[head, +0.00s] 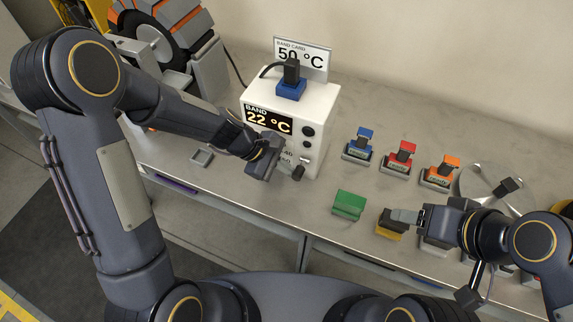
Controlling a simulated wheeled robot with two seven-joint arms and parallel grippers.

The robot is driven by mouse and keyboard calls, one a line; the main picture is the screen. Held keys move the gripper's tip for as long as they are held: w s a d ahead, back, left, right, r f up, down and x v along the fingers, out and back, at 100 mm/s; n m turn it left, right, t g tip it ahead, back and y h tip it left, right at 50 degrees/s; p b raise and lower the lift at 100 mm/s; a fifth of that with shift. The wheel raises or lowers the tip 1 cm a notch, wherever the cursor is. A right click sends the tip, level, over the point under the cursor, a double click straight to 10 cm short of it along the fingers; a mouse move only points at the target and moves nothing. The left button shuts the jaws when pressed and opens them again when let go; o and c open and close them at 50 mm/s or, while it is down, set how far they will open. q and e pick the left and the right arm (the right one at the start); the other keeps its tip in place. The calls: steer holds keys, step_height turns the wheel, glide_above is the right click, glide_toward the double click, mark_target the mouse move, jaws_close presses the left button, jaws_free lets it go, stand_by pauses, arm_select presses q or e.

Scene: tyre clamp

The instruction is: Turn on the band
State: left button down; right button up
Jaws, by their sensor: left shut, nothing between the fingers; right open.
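The band's white control box (322,100) stands on the bench. Its display (268,120) reads "BAND 22 °C", and dark round controls (308,131) run down the right of its front. A band card (315,57) reading "50 °C" stands behind it. A blue block with a dark plug (291,88) sits on top. My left gripper (272,168) is shut and empty, low in front of the box, hiding part of its lower front; I cannot tell whether it touches. My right gripper (404,215) is open beside a yellow block with a dark top (388,228).
A tyre with orange parts (165,35) stands in a grey clamp at the back left. Blue (361,142), red (402,154) and orange (445,168) blocks sit on small stands. A green block (349,204) lies nearer the front edge. A round metal plate (480,183) is at the right.

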arm_select(q)
steer(key=shift+r, duration=0.45)
steer(key=shift+w+d+r, duration=0.1)
steer(key=shift+r, duration=0.05)
steer(key=shift+w+d+r+p, duration=0.1)
steer(key=shift+w+r+p, duration=0.1)
steer(key=shift+r+p, duration=0.65)
steer(key=shift+r, duration=0.1)
glide_toward(297, 167)
steer(key=shift+s+a+f, duration=0.15)
steer(key=shift+a+f, duration=0.15)
steer(key=shift+a, duration=0.35)
